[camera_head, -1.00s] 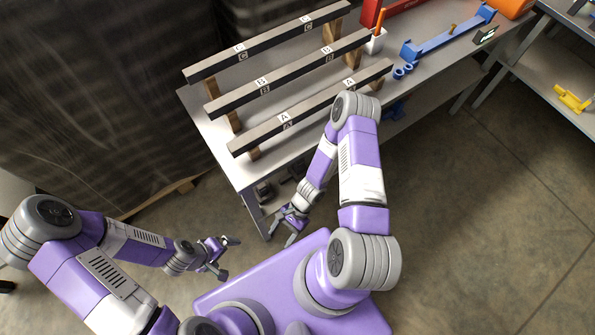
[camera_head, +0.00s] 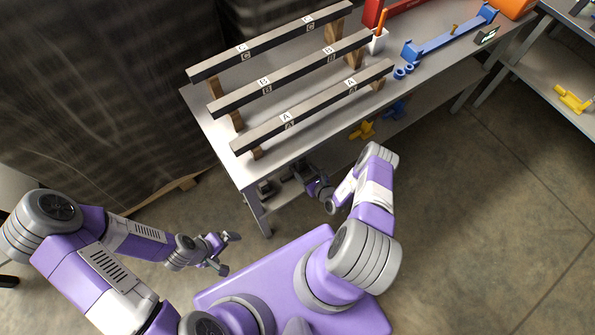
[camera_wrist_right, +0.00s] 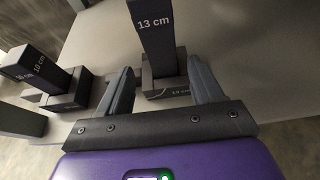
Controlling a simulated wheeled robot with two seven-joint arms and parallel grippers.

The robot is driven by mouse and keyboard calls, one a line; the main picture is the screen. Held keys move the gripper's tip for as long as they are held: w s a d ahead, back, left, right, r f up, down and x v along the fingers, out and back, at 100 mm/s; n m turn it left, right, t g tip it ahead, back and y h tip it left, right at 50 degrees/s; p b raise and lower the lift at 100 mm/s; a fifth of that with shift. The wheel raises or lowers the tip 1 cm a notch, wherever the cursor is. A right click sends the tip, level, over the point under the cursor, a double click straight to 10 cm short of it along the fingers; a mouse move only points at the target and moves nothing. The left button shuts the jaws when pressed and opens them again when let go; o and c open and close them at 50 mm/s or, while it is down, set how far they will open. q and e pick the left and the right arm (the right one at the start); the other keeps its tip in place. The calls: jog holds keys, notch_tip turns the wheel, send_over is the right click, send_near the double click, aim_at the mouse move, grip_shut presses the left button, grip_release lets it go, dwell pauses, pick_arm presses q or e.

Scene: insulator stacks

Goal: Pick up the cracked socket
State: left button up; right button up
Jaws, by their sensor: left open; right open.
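I cannot make out for certain which thing is the cracked socket. In the right wrist view a dark upright block (camera_wrist_right: 155,38) marked "13 cm" stands at a low dark base (camera_wrist_right: 165,87) with small light marks, too small to read. My right gripper (camera_wrist_right: 160,80) is open, its fingers on either side of that base; whether they touch it is unclear. In the head view my right gripper (camera_head: 304,172) is at the lower shelf, partly hidden by the table. My left gripper (camera_head: 229,254) is open and empty over the floor.
More dark blocks (camera_wrist_right: 68,82), with "10 cm" legible, stand at left in the wrist view. The table (camera_head: 212,125) carries rails lettered A, B and C, a blue fixture (camera_head: 450,38) and a white cup (camera_head: 377,42). A yellow part (camera_head: 361,130) lies below. Floor at right is clear.

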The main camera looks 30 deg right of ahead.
aim_at(302, 167)
jog(key=x, duration=0.1)
jog(key=b+x, duration=0.1)
jog(key=x, duration=0.3)
jog(key=shift+w+d+r+b, duration=0.15)
jog(key=shift+w+r+b, duration=0.15)
jog(key=shift+w, duration=0.1)
jog(key=shift+c, duration=0.2)
jog(key=shift+r, duration=0.1)
grip_shut()
